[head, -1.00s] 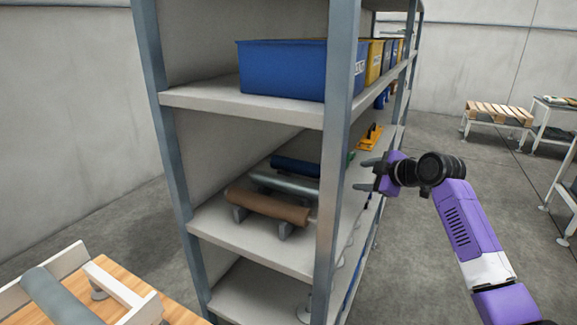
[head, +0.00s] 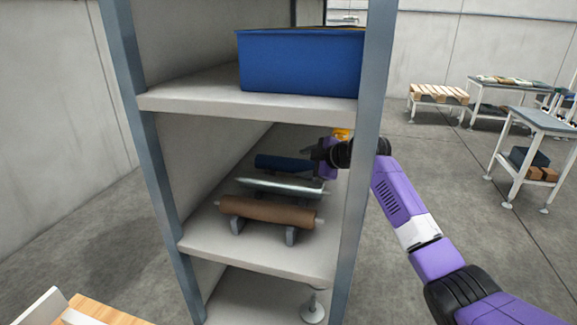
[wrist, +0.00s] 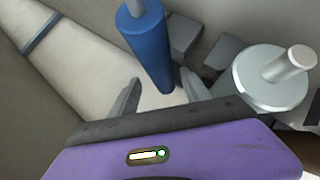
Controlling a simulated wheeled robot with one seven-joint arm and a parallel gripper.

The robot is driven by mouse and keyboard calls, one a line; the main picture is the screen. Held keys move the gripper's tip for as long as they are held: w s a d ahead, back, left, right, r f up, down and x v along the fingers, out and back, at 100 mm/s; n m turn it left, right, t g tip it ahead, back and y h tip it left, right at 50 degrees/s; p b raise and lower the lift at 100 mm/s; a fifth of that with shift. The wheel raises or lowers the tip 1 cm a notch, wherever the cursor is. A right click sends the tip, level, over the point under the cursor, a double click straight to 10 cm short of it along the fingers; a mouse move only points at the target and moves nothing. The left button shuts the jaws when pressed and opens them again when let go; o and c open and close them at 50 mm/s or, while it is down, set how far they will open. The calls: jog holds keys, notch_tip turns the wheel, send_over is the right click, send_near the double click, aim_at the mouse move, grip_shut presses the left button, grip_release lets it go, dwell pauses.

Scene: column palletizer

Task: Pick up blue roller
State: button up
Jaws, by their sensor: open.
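The blue roller (head: 284,163) lies at the back of a row of rollers on the middle shelf. In the wrist view the blue roller (wrist: 148,45) sits just beyond my gripper's fingers, with its near end roughly between them. My gripper (head: 312,155) is inside the shelf bay near the blue roller's right end; in the wrist view its open fingers (wrist: 160,95) hold nothing. I cannot tell whether a finger touches the roller.
A grey metal roller (head: 282,187) and a brown roller (head: 268,211) rest on dark supports in front. A blue bin (head: 300,65) stands on the shelf above. A shelf post (head: 365,150) stands close to my arm.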

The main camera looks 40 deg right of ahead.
aim_at(297, 163)
jog(key=shift+p+x, duration=0.35)
jog(key=shift+x, duration=2.5)
jog(key=shift+c, duration=0.3)
grip_shut()
jog(key=shift+d+r, duration=0.1)
